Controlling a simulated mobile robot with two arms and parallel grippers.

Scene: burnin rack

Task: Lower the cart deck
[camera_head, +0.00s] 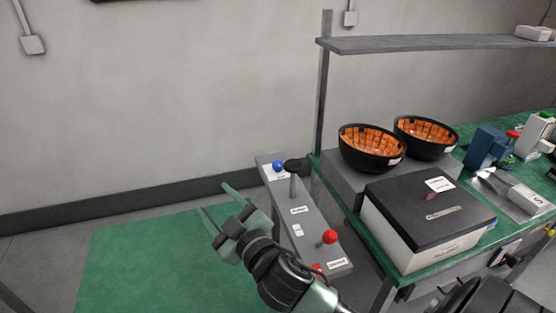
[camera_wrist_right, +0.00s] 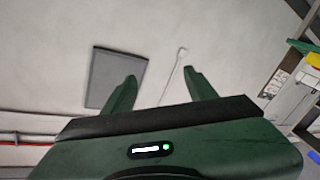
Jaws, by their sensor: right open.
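A narrow grey control panel (camera_head: 309,232) stands beside the green-topped bench. It carries a blue ball knob (camera_head: 278,166), a black-topped lever (camera_head: 292,167) and a red ball knob (camera_head: 329,237), with small white labels too small to read surely. A red part also shows at its near end. My right gripper (camera_head: 215,200) is left of the panel, open and empty, touching none of the knobs. Its two green fingers also show spread apart in the right wrist view (camera_wrist_right: 160,77), pointing toward the wall. I cannot pick out a cart deck for certain. My left gripper is not in view.
A green mat (camera_head: 140,260) covers the floor at left. The bench at right bears a black-lidded white box (camera_head: 428,210), two black bowls with orange insides (camera_head: 371,148) and several devices. A grey shelf (camera_head: 420,43) hangs above.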

